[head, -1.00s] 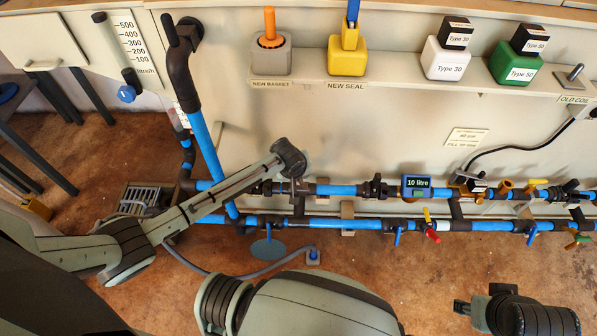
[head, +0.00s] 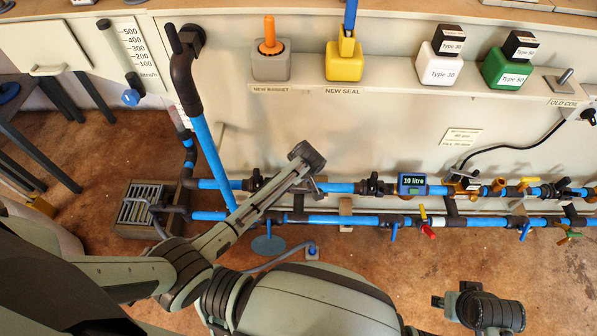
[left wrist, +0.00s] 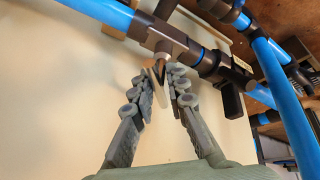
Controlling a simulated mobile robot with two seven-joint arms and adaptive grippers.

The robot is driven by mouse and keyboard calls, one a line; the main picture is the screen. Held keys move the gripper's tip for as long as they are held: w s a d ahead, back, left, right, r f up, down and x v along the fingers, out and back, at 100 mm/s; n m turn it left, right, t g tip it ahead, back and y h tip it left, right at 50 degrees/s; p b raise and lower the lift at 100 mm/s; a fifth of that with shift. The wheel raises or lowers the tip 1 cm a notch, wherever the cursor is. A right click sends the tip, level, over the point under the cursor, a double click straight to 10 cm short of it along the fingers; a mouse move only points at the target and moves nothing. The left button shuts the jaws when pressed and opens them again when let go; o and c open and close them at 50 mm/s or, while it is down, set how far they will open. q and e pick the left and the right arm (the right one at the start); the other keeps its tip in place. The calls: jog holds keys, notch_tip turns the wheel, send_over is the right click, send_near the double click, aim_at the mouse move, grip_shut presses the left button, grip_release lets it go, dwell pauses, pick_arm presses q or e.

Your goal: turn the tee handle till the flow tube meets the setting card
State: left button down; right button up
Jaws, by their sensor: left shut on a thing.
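My left arm reaches over the pipes in the head view, and its wrist hides most of the left gripper (head: 318,188). In the left wrist view the left gripper (left wrist: 163,80) is shut on a small, pale metal tee handle (left wrist: 158,70), just below a dark pipe fitting. The dark flow tube (head: 119,50) with a blue bottom knob stands at the upper left, beside a scale marked 500 to 100; its level is too small to read. A setting card (head: 461,137) is on the right wall; its print is blurred. My right gripper (head: 438,300) is low at the right; its fingers are unclear.
Two blue pipe runs (head: 338,187) with valves cross the middle, with a "10 litre" meter (head: 412,184). A floor drain (head: 140,204) lies at the left. Containers, including a yellow one (head: 344,63), stand on the shelf above. Floor below the pipes is partly clear.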

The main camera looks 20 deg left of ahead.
dwell(0.3)
pick_arm(q)
jog(key=c, duration=1.5)
grip_release()
jog(key=shift+r, duration=0.2)
jog(key=v, duration=0.7)
jog(key=shift+d, duration=0.15)
jog(key=shift+s, duration=0.15)
